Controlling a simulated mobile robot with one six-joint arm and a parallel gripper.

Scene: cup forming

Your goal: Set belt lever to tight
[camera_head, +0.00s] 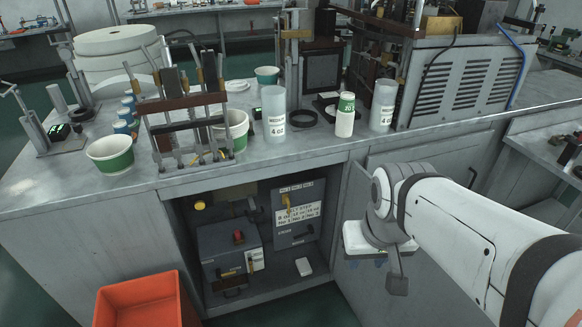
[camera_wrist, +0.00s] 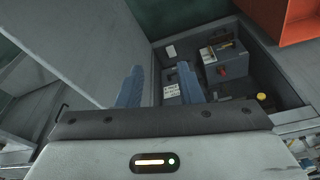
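Inside the open cabinet under the bench, a grey control box (camera_head: 297,232) carries a label and a yellow-handled lever (camera_head: 287,204). A lower grey box (camera_head: 222,262) has a red switch (camera_head: 239,237) and a small yellowish handle (camera_head: 250,264) on its front. I cannot read which one is the belt lever, or its setting. My gripper (camera_head: 367,263) is outside the cabinet, to the right of both boxes, touching neither. In the wrist view my gripper (camera_wrist: 158,85) has its two blue fingers apart with nothing between them. The lower box (camera_wrist: 224,64) shows beyond them.
The cabinet door (camera_head: 362,220) stands open beside my gripper. A yellow knob (camera_head: 199,205) is at the cabinet's back left. A small white block (camera_head: 304,267) lies on its floor. An orange bin (camera_head: 140,300) stands in front at left. Cups and bottles crowd the bench top (camera_head: 190,183).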

